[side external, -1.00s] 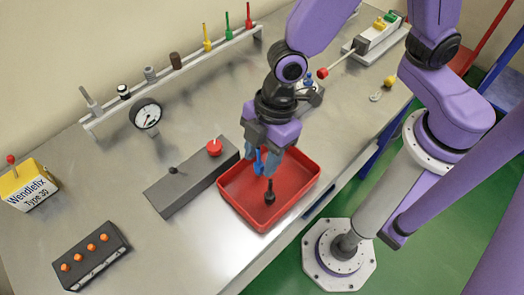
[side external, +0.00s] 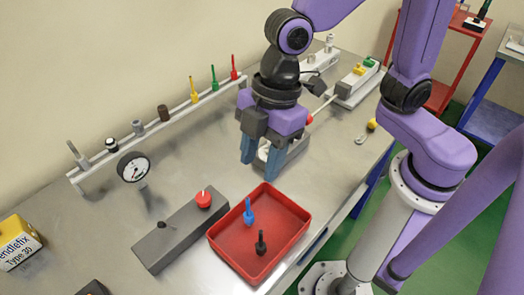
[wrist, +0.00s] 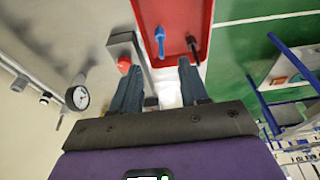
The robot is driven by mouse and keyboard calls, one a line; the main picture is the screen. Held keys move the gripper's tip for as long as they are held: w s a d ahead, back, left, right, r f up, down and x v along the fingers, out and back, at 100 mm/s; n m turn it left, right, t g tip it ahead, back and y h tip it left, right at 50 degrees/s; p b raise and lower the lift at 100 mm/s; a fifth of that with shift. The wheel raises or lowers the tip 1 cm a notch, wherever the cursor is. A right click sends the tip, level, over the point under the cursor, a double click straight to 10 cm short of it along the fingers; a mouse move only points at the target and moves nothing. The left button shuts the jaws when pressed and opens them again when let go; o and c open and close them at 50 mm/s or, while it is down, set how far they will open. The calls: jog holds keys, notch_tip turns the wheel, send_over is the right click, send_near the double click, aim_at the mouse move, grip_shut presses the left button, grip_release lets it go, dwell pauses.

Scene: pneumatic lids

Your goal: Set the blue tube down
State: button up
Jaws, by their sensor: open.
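The blue tube (side external: 249,213) stands in the red tray (side external: 215,246), near its back left side. It also shows in the wrist view (wrist: 160,40), inside the red tray (wrist: 175,12). A black tube (side external: 261,243) stands in the same tray, in front of the blue one. My gripper (side external: 262,166) is open and empty, above the table and behind the tray, clear of the blue tube. In the wrist view the two fingers (wrist: 162,68) are spread apart with nothing between them.
A grey box with a red knob (side external: 204,199) lies left of the tray. A rail with green (side external: 213,78), yellow (side external: 193,90) and red (side external: 233,68) tubes runs along the back. A gauge (side external: 134,167) stands in front of the rail. A lever device (side external: 355,82) is at the back right.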

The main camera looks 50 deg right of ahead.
jog(key=s+d+m+h, duration=0.1)
jog(key=s+d+m, duration=0.1)
jog(key=d, duration=0.8)
jog(key=s+d+f+m+h, duration=0.1)
jog(key=s+d+m, duration=0.2)
jog(key=d, duration=0.8)
jog(key=shift+s+f, duration=0.3)
jog(key=shift+s, duration=0.8)
